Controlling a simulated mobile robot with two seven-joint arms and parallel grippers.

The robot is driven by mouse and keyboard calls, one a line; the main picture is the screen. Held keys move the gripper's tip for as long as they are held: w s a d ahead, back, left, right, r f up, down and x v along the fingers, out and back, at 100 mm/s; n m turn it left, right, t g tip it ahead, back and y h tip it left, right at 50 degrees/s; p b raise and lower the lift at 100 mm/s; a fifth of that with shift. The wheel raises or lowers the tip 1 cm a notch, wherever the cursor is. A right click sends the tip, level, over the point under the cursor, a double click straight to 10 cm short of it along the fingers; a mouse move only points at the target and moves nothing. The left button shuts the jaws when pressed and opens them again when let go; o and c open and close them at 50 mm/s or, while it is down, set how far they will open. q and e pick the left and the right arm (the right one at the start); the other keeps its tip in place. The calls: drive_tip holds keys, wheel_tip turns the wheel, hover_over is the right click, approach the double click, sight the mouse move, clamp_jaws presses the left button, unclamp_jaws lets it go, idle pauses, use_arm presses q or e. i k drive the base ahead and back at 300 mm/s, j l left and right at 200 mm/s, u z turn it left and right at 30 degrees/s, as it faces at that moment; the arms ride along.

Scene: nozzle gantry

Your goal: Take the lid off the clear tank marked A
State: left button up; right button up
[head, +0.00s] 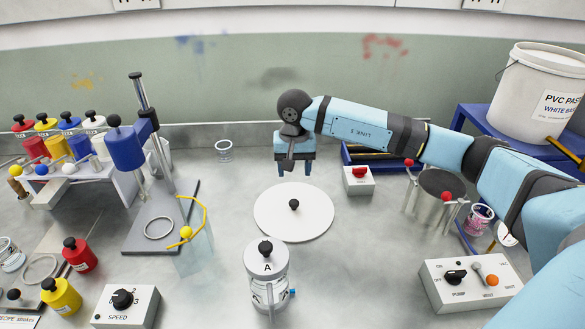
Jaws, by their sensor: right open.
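The clear tank marked A (270,293) stands upright at the front middle of the table. Its white round lid (253,262) sits on top, bears the letter A and has a black knob (265,247) in its middle. My right gripper (294,172) is open and empty, with its two fingers pointing down. It is behind the tank, apart from it and from the lid. My left gripper is not in view.
A flat white disc (275,222) with a black knob lies between my right gripper and the tank. A stand with a blue cylinder (126,148) and yellow-handled clear vessel (193,255) are left. A control box (470,283) is right. Table around the disc is clear.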

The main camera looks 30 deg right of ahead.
sight(264, 257)
drive_tip(key=k, duration=1)
